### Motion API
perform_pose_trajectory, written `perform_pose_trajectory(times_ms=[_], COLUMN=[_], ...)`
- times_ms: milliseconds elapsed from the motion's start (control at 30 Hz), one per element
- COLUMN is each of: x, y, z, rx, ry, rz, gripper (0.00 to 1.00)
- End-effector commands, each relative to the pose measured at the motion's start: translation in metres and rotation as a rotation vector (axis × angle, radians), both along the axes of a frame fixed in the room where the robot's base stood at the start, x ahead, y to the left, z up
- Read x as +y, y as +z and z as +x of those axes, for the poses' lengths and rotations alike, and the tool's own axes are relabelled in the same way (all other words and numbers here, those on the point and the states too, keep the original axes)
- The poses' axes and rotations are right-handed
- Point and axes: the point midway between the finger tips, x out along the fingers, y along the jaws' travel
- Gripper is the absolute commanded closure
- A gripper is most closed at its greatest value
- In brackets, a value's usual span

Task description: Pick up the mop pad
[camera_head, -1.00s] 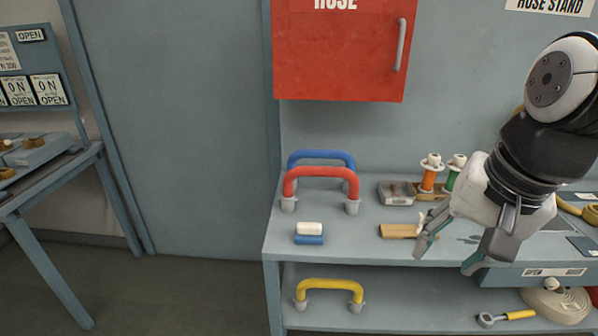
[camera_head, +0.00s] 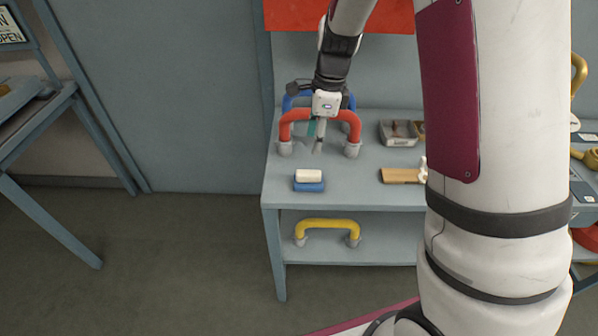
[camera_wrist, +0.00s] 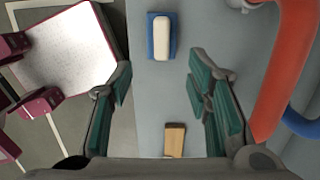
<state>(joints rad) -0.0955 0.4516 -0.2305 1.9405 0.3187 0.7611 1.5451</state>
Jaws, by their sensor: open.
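The likely mop pad (camera_head: 309,187) is a small blue block with a white upper part. It lies on the bench top near its front left corner. In the wrist view the mop pad (camera_wrist: 153,50) shows at the top middle, between the lines of my two fingers. My gripper (camera_head: 316,140) hangs above the bench by the red handle, behind the pad in the head view. In the wrist view my gripper (camera_wrist: 162,84) has its green-lined fingers spread wide with nothing between them, apart from the pad.
A red handle (camera_head: 298,115) and a blue handle (camera_head: 291,102) stand behind the pad. A wooden block (camera_head: 398,176) lies to its right. A yellow handle (camera_head: 327,225) is on the lower shelf. The bench's front edge (camera_head: 350,209) is near the pad.

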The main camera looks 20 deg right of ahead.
Motion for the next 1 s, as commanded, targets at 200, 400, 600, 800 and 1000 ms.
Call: perform_pose_trajectory(times_ms=[200,400,600,800,1000], x=[0.004,0.008,0.009,0.012,0.015], y=[-0.039,-0.07,-0.081,-0.104,-0.127], z=[0.0,0.002,0.003,0.005,0.007], rx=[0.005,0.003,0.001,0.002,0.002], ry=[0.002,0.002,0.003,0.002,0.003], rz=[0.001,0.001,0.0,0.0,0.001], gripper=[0.55,0.55,0.55,0.55,0.55])
